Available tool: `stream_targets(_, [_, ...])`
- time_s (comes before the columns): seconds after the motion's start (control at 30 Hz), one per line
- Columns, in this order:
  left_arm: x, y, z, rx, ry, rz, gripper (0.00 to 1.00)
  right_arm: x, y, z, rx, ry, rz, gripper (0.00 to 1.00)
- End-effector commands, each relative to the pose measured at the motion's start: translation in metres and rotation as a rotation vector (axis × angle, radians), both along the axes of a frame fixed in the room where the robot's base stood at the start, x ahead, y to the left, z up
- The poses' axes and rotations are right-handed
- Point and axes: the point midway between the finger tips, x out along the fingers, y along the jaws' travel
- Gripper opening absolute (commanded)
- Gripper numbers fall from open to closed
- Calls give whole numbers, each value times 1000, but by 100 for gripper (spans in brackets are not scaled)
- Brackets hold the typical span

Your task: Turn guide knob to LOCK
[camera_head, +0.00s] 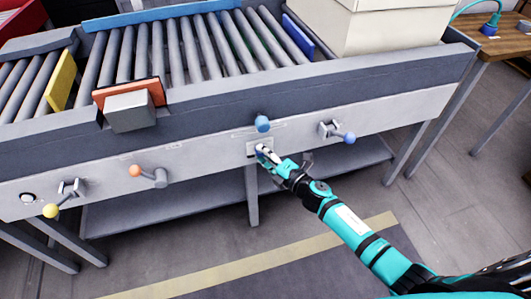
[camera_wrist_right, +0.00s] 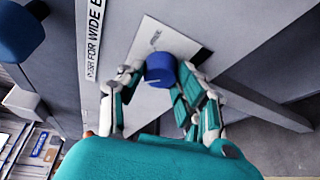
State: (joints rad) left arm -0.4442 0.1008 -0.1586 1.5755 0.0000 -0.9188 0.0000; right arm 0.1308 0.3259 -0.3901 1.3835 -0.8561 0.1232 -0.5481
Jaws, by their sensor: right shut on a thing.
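A small blue knob (camera_wrist_right: 160,70) sits on a pale plate (camera_wrist_right: 184,43) on the conveyor's front panel. The plate has small dark lettering above the knob, too small to read. My right gripper (camera_wrist_right: 161,92) has its fingers on both sides of this knob and is shut on it. In the head view the right gripper (camera_head: 264,153) reaches the panel from the lower right and hides most of the knob. The knob's pointing direction cannot be told. My left gripper is not in view.
A blue ball handle (camera_head: 262,123) sticks out just above the right gripper. A blue-tipped lever (camera_head: 348,138) is to the right, orange (camera_head: 135,170) and yellow (camera_head: 51,210) levers to the left. A cardboard box (camera_head: 385,25) stands on the rollers. The floor in front is clear.

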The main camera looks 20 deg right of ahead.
Motion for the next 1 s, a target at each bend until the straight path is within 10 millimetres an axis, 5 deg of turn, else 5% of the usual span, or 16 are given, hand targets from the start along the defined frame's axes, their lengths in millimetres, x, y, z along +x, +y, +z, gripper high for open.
stream_targets(0.33, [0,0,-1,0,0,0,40,-1,1,-2,-5,3,3,3])
stream_targets(0.37, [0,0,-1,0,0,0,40,-1,1,-2,-5,3,3,36])
stream_targets(0.53, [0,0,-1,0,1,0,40,-1,1,-2,-4,2,2,58])
stream_targets(0.83, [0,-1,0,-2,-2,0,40,-2,-1,-1,-4,1,1,58])
stream_targets(1.0, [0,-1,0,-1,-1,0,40,-21,-9,1,-5,2,2,58])
